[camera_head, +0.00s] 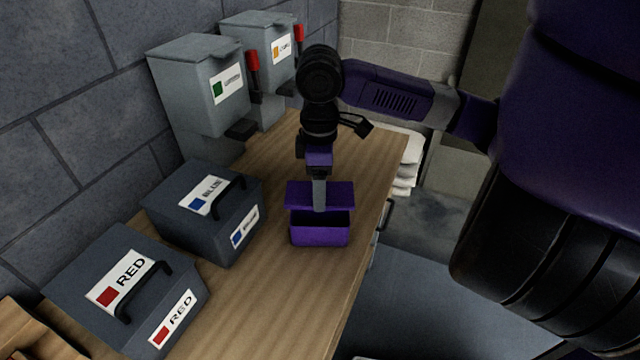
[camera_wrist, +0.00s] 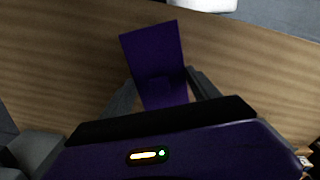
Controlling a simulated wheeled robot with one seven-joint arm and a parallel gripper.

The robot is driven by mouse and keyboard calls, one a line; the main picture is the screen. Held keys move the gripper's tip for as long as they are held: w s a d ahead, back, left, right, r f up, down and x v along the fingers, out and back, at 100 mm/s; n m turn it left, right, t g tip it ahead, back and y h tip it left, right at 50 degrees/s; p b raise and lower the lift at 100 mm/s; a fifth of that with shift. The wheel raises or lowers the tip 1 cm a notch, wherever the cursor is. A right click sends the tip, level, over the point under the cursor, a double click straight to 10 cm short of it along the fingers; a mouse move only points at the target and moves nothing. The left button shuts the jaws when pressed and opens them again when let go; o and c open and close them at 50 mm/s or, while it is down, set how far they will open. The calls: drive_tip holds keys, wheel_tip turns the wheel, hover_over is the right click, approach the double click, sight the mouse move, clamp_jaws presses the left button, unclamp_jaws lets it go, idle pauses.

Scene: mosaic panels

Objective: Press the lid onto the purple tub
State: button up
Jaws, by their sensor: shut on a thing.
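The purple tub (camera_head: 320,236) stands on the wooden bench near its right edge, its dark open inside showing at the top. The flat purple lid (camera_head: 337,190) is at the tub's far side, a little higher than the rim; I cannot tell whether it touches the tub. My gripper (camera_head: 319,202) points down from above and is shut on the lid. In the wrist view the lid (camera_wrist: 152,50) sticks out between my two fingers (camera_wrist: 162,88), and the tub cannot be made out there.
A grey box marked RED (camera_head: 80,270) and another with a blue label (camera_head: 170,218) stand on the left of the bench (camera_head: 265,300). Two grey dispensers with red handles (camera_head: 195,95) stand by the wall at the back. The bench in front of the tub is clear.

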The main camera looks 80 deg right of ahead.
drive_tip(key=shift+f+b, duration=2.05)
drive_tip(key=shift+f, duration=0.7)
drive_tip(key=shift+f, duration=0.65)
drive_tip(key=o, duration=1.4)
drive_tip(key=shift+o, duration=0.5)
drive_tip(key=shift+r, duration=0.15)
drive_tip(key=shift+r+p, duration=2.75)
drive_tip(key=shift+r, duration=0.65)
